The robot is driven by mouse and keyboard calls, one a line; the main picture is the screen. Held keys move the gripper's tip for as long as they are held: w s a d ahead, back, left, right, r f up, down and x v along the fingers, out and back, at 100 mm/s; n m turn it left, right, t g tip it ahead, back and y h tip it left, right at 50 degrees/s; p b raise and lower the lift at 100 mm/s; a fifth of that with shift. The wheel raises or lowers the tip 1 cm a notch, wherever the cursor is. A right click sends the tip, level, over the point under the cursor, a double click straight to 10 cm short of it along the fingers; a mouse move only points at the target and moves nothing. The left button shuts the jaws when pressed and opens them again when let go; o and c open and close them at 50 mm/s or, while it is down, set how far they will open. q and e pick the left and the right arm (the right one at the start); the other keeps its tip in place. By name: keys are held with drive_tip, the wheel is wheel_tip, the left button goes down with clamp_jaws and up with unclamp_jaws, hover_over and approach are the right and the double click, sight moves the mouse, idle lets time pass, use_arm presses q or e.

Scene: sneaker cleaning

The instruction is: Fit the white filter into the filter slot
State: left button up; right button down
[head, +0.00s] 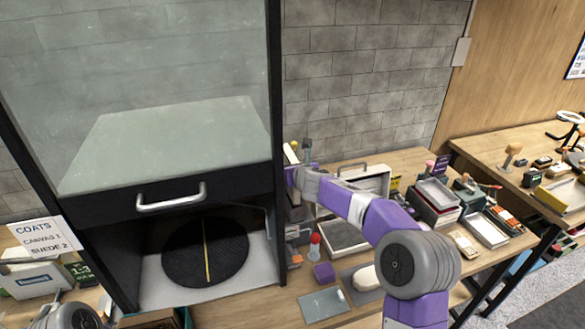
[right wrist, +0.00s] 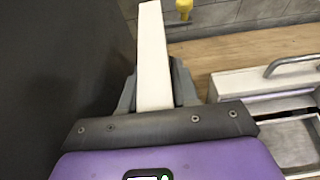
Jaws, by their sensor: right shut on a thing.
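My right gripper (head: 297,170) is beside the right edge of the dark booth (head: 275,120), at the back of the bench. It is shut on the white filter (right wrist: 152,50), a long flat strip that stands up between the fingers in the right wrist view, where the gripper (right wrist: 154,88) shows close up. In the head view only a small pale part of the filter (head: 291,153) shows past the gripper. The booth's dark side (right wrist: 65,60) is just left of the filter in the wrist view. I cannot make out the filter slot. My left gripper is out of view.
A pale case with a handle (head: 365,180) stands right of the booth, under my right arm. A red-topped bottle (head: 315,245), a purple block (head: 323,273) and a grey mat (head: 323,303) are on the bench's front. The booth holds a round black disc (head: 185,255).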

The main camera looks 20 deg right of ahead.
drive_tip(key=shift+f+b, duration=3.15)
drive_tip(key=shift+f, duration=0.15)
drive_tip(key=c, duration=0.8)
unclamp_jaws()
drive_tip(key=shift+s+r, duration=0.25)
drive_tip(key=shift+s, duration=0.25)
drive_tip(key=b+v, duration=0.1)
drive_tip(key=v, duration=0.5)
drive_tip(key=shift+s+r, duration=0.15)
drive_tip(key=shift+s, duration=0.1)
